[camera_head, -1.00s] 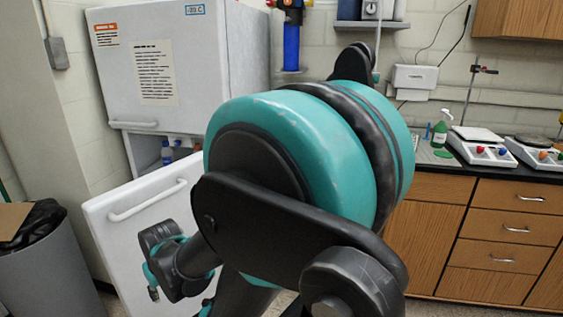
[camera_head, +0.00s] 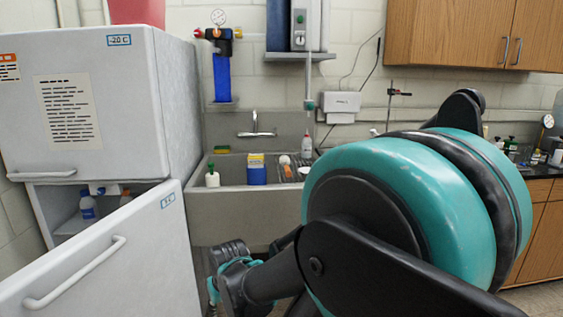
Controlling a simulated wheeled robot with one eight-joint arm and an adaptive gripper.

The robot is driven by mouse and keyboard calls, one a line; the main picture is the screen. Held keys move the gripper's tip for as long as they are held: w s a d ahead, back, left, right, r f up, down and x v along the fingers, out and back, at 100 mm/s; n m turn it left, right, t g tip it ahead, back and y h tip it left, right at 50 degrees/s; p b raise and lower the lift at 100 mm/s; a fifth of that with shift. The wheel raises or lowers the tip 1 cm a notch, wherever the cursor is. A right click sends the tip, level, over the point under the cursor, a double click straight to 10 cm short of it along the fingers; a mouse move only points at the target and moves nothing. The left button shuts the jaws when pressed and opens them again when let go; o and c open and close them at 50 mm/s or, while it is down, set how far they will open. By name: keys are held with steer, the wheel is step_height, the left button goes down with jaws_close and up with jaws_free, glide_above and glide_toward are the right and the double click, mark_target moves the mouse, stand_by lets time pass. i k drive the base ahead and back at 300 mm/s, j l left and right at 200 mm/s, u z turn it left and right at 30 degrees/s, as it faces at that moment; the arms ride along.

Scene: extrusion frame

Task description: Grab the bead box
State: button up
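I cannot surely identify the bead box in this view. A blue box with a yellow top (camera_head: 256,170) stands at the sink, but I cannot tell what it holds. My gripper end (camera_head: 226,274) shows dark and teal at the lower middle, beside the open lower fridge door. Its fingers are too small and partly hidden to tell open from shut. My large teal arm joint covers the right middle of the view.
The white fridge (camera_head: 100,110) stands at left. Its lower door (camera_head: 110,255) is open, with bottles (camera_head: 89,207) inside. The sink (camera_head: 225,215) holds a white green-capped bottle (camera_head: 212,175) and other items. A wooden counter (camera_head: 545,225) is at right.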

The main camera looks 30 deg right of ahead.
mark_target(255, 161)
steer(key=k+z, duration=0.1)
steer(key=z, duration=0.65)
